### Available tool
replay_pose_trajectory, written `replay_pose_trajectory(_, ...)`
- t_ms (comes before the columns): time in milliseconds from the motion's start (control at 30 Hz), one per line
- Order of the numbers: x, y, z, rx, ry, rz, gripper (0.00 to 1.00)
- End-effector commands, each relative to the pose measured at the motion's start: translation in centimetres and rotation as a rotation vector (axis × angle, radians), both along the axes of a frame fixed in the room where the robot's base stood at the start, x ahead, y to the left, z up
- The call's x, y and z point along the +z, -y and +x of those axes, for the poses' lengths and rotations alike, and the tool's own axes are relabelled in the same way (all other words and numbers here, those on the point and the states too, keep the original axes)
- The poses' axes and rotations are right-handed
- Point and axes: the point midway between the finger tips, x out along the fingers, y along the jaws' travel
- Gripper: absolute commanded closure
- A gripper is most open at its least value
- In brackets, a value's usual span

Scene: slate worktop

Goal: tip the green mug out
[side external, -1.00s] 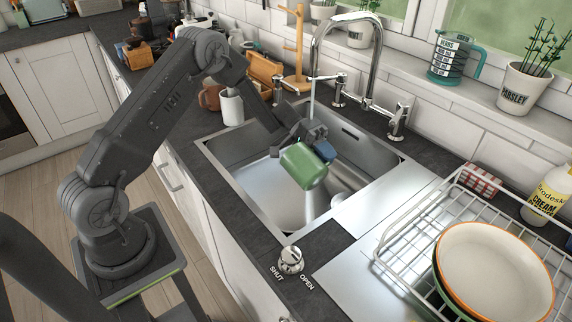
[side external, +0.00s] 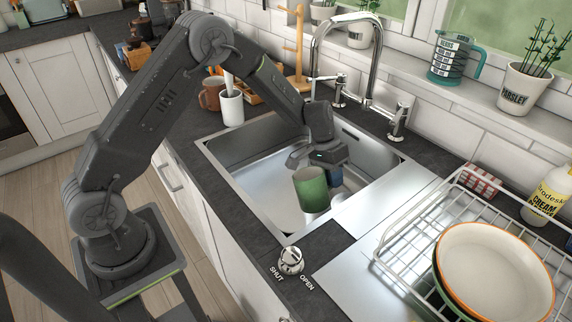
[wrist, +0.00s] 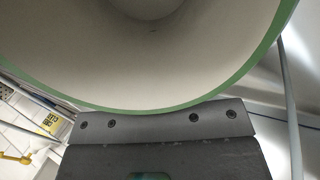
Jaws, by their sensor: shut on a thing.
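The green mug (side external: 311,190) is held over the sink basin (side external: 262,178), close to upright with its mouth toward my gripper. My gripper (side external: 318,160) is shut on it at its upper part. In the wrist view the mug's green rim and cream inside (wrist: 150,62) fill the top, above a grey finger (wrist: 155,122). The part of the inside that shows is bare. A blue patch shows just behind the mug; I cannot tell what it is.
A chrome tap (side external: 316,50) arches over the sink's back. A SHUT/OPEN knob (side external: 290,260) stands at the front edge. A wire rack (side external: 398,248) with plates (side external: 495,268) is at right. A white cup (side external: 231,108) and brown mug (side external: 210,94) stand left of the sink.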

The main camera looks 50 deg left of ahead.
Motion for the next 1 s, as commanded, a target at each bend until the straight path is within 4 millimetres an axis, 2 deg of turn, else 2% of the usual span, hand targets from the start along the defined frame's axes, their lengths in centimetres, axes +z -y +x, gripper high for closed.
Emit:
replay_pose_trajectory(600, -1.6, 2.3, 0.1, -0.024, -0.005, 0.335, 1.00)
replay_pose_trajectory(1000, -1.8, 2.5, 0.1, -0.023, -0.009, 0.401, 1.00)
